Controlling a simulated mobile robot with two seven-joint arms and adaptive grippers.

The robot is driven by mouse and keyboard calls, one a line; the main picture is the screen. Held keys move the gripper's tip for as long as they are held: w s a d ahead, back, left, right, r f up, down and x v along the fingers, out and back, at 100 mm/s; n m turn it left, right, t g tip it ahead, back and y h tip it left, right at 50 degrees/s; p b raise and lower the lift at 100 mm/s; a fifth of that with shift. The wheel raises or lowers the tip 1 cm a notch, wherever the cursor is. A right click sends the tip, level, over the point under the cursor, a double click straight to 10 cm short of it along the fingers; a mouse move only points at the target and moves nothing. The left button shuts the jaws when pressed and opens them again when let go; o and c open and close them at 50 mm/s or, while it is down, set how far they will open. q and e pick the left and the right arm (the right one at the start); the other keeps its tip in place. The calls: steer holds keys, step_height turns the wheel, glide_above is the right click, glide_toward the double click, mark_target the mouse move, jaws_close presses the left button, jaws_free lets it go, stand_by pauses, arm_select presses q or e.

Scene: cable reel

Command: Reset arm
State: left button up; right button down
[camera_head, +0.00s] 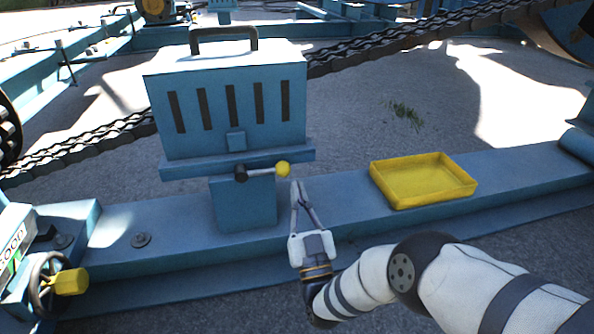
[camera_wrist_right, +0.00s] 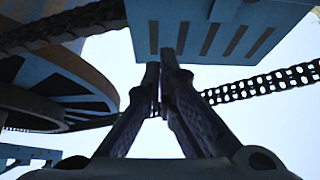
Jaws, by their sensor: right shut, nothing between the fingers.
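My right gripper (camera_head: 297,186) is shut and empty. Its fingertips point up in the head view, just right of the blue post under the box and a little below a yellow ball knob (camera_head: 283,168). The knob sits on the end of a short lever (camera_head: 262,171) at the front of a blue slotted box (camera_head: 230,100). In the right wrist view the fingers (camera_wrist_right: 162,70) meet at their tips, below the slotted box (camera_wrist_right: 220,30). I cannot tell from these views whether the fingertips touch the knob. My left gripper is not in view.
An empty yellow tray (camera_head: 424,202) sits on the blue beam (camera_head: 345,207), right of my gripper. A black chain (camera_head: 400,42) runs behind the box. A handwheel with a yellow handle (camera_head: 71,282) is at lower left. The beam between post and tray is clear.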

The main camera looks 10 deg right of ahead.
steer(key=shift+s+f, duration=0.15)
steer(key=shift+s, duration=0.1)
